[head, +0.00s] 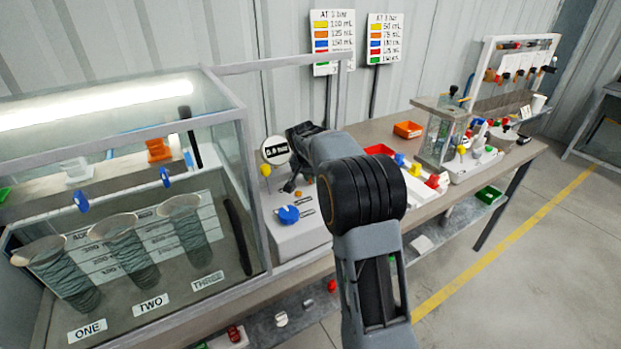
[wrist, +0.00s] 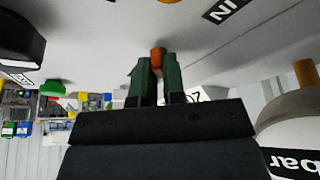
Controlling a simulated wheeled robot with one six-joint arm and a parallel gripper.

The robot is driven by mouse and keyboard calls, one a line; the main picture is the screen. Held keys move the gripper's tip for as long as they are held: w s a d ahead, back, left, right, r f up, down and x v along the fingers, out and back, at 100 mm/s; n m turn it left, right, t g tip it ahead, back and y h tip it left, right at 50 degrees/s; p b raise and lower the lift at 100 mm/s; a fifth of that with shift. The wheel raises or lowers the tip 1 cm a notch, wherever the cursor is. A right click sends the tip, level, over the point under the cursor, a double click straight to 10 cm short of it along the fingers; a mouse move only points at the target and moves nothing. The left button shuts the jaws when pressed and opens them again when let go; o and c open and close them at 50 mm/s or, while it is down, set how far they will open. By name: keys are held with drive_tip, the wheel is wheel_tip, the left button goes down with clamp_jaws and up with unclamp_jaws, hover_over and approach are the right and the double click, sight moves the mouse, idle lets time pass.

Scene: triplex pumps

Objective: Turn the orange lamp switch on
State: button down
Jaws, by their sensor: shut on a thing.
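The orange lamp switch (wrist: 157,57) shows in the wrist view as a small orange knob on the face of a pale grey box. My gripper (wrist: 158,76) has its two green fingers closed on the switch, one on each side. In the head view my gripper (head: 294,187) reaches down at the pale box (head: 302,239), just above a blue knob (head: 288,214). My arm and gripper hide most of the switch there, and its setting cannot be told.
A round gauge (head: 276,150) and a yellow knob (head: 265,170) stand left of my gripper. Colored valves (head: 433,181) and a rack lie to the right on the bench.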

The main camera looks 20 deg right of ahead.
drive_tip(key=shift+m+g, duration=0.3)
drive_tip(key=shift+m, duration=0.5)
drive_tip(key=shift+m+h, duration=0.3)
drive_tip(key=c, duration=1.2)
unclamp_jaws()
drive_tip(key=v, duration=1.4)
drive_tip(key=shift+w+d, duration=0.1)
